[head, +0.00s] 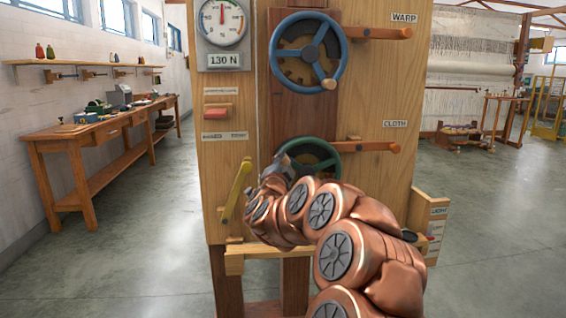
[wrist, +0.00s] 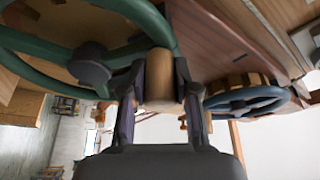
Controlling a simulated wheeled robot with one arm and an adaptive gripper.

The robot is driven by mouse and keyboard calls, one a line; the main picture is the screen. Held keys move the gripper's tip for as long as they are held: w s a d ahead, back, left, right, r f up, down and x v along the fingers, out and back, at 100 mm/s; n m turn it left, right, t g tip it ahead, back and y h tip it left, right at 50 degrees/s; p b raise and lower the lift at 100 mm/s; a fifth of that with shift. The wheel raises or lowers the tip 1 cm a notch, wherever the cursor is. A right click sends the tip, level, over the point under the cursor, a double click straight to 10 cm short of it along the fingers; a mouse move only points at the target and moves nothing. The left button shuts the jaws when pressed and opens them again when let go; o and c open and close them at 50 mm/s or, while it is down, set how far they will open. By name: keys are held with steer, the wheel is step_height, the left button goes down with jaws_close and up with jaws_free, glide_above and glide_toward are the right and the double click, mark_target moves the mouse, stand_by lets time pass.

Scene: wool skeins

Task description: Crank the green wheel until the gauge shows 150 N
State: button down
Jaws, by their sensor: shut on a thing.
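The green wheel (head: 322,150) is the lower one on the wooden panel, mostly hidden behind my copper arm in the head view. In the wrist view the green wheel (wrist: 40,50) fills the upper left, with its dark hub beside my gripper. My gripper (wrist: 160,90) is shut on the wheel's wooden crank knob, one finger on each side. In the head view the fingers are hidden by my arm. The gauge (head: 222,22) is at the panel's upper left, and its display (head: 224,60) reads 130 N.
The blue wheel (head: 308,52) is above, beside a WARP lever (head: 378,33). A CLOTH lever (head: 370,146) is right of the green wheel. A workbench (head: 75,150) stands far left; the floor between is clear.

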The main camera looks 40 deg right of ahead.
steer(key=shift+r, duration=0.2)
steer(key=c, duration=0.9)
jaws_free()
steer(key=shift+f, duration=0.1)
steer(key=shift+o, duration=0.2)
steer(key=v, duration=1.2)
steer(key=shift+c, duration=0.4)
